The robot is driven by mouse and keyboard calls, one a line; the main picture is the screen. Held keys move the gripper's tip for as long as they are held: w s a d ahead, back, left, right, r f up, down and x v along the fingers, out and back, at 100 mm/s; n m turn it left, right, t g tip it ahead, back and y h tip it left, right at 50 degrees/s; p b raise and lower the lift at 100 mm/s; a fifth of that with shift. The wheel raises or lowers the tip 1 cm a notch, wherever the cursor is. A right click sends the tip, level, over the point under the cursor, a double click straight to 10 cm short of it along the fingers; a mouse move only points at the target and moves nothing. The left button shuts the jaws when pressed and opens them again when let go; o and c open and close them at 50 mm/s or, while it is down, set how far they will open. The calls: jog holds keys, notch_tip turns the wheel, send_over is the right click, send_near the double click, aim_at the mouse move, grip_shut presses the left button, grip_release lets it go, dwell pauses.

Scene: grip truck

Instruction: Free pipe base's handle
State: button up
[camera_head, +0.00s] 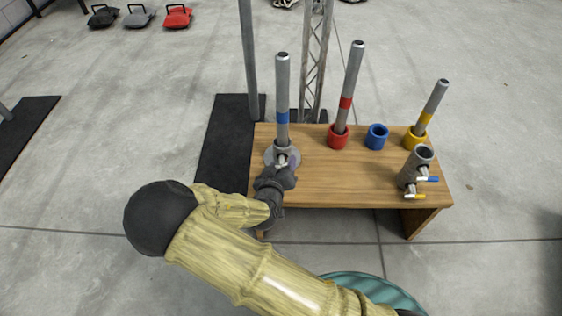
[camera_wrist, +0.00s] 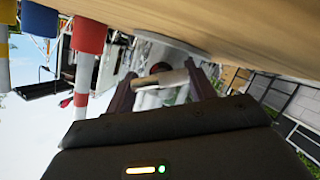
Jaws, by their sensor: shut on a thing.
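The grey round pipe base (camera_head: 270,158) sits on the left end of the wooden table. A grey pipe with a blue band (camera_head: 282,95) stands upright in it. My gripper (camera_head: 286,169) is at the near side of the base and hides part of it. In the wrist view the base's pale handle (camera_wrist: 172,79) lies crosswise between the two dark fingers, and my gripper (camera_wrist: 160,85) is shut on it. The base's grey disc (camera_wrist: 180,44) shows beyond, against the wood. The handle is mostly hidden in the head view.
On the wooden table (camera_head: 335,185) stand a red cup (camera_head: 338,141) and a yellow cup (camera_head: 411,143) holding pipes, and an empty blue cup (camera_head: 377,137). A grey cylinder (camera_head: 410,170) with blue and yellow handles stands at right. The table's middle is clear.

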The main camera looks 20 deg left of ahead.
dwell(0.3)
jog(key=o, duration=1)
jog(key=shift+s+a+f+b, duration=0.1)
jog(key=shift+a+f+b, duration=0.1)
jog(key=shift+b, duration=0.35)
jog(key=shift+d+b, duration=0.15)
jog(key=shift+b, duration=0.5)
